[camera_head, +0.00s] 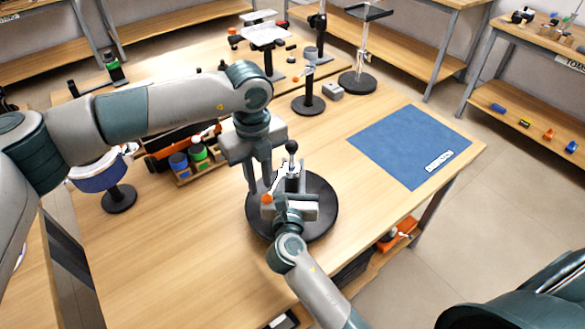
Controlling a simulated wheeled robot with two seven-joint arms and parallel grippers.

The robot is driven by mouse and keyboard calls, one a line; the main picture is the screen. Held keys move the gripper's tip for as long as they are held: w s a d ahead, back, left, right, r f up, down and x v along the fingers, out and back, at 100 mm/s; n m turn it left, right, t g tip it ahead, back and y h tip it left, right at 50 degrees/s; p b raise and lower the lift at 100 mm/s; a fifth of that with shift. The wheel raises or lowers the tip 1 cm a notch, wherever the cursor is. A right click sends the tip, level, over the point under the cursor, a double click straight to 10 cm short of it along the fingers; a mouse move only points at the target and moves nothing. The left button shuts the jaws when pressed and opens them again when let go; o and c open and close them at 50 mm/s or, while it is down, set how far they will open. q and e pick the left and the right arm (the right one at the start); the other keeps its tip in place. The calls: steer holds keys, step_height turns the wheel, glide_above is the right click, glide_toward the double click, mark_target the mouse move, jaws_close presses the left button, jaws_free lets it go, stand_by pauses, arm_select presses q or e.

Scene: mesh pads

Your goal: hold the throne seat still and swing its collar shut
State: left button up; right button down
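A grey metal piece (292,165) with a black ball knob (291,147) stands on a round black base (325,200) on the wooden bench. It is between my two grippers and seems to be the throne seat assembly. A small orange tip (267,198) shows at its left side. I cannot make out the collar or how far it is swung. My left gripper (259,188) points down at the left side of this piece, very close to it. My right gripper (288,190) comes from the front and covers its lower part. Contact and finger gaps are hidden for both.
A blue mat (410,143) lies on the bench at right. Black-based stands (308,104) and a small grey block (333,90) are behind. At left are a blue-banded round item on a stand (119,198) and a tray of small pots (190,165). The bench front left is clear.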

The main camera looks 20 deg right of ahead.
steer(key=shift+s+f, duration=0.1)
steer(key=shift+f, duration=0.35)
arm_select(q)
step_height(320, 180, up, 12)
stand_by(0.5)
arm_select(e)
steer(key=c, duration=1.3)
jaws_free()
steer(key=shift+r, duration=0.2)
steer(key=shift+c, duration=0.2)
steer(key=shift+f, duration=0.1)
steer(key=v, duration=1.1)
steer(key=shift+s+a, duration=0.2)
steer(key=shift+s, duration=0.15)
